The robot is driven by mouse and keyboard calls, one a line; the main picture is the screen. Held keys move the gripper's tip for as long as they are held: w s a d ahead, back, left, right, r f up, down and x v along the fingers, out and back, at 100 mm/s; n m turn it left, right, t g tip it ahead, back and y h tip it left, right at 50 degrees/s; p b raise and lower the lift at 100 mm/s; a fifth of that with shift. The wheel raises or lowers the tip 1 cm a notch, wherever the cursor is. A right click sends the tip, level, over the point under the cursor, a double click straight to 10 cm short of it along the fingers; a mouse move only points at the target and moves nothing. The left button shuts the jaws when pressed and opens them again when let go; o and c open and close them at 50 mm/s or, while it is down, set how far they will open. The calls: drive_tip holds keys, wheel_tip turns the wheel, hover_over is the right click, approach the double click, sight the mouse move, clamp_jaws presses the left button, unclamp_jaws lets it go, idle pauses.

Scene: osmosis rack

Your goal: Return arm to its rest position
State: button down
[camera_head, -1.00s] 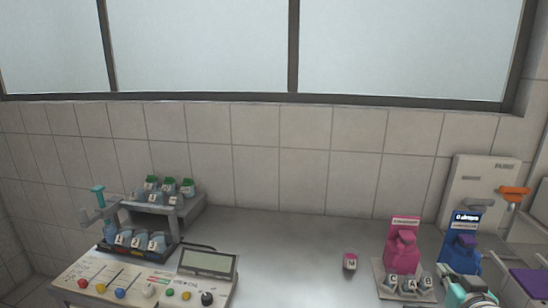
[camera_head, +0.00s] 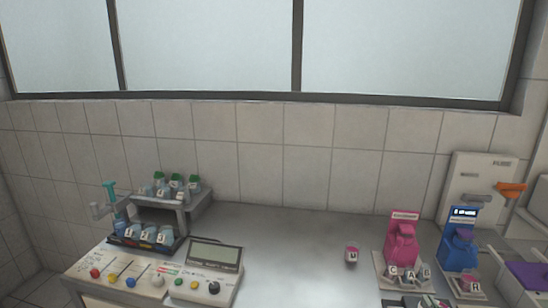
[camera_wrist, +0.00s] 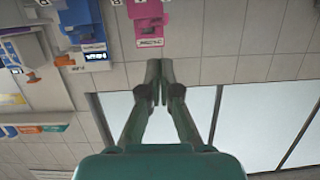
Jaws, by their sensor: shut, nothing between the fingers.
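My gripper (camera_wrist: 158,80) shows in the wrist view with its two green fingers drawn together at the tips and nothing between them. It is in free air, clear of the things seen past it. The wrist view is upside down: the wall tiles and window appear beyond the fingers, and the pink device (camera_wrist: 149,22) is near the top. In the head view I cannot make out my gripper. A dark shape at the bottom edge, right of the middle, is too cut off to name.
The pink device (camera_head: 402,243) and blue device (camera_head: 460,246) stand at right with small labelled containers before them. A small pink-topped container (camera_head: 352,255) stands alone. The control panel (camera_head: 150,277) and bottle rack (camera_head: 172,215) are at left. The middle counter (camera_head: 285,250) is clear.

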drive_tip(key=s+a+f+y, duration=0.1)
drive_tip(key=s+a+f, duration=1.25)
drive_tip(key=s, duration=0.25)
drive_tip(key=s+a+n+y, duration=0.1)
drive_tip(key=s+a, duration=0.2)
drive_tip(key=s, duration=0.8)
drive_tip(key=s+a+n+y, duration=0.2)
drive_tip(key=s+a, duration=0.1)
drive_tip(key=s, duration=0.8)
drive_tip(key=shift+s+a+r, duration=0.15)
drive_tip(key=shift+s+r, duration=0.1)
drive_tip(key=shift+r, duration=0.05)
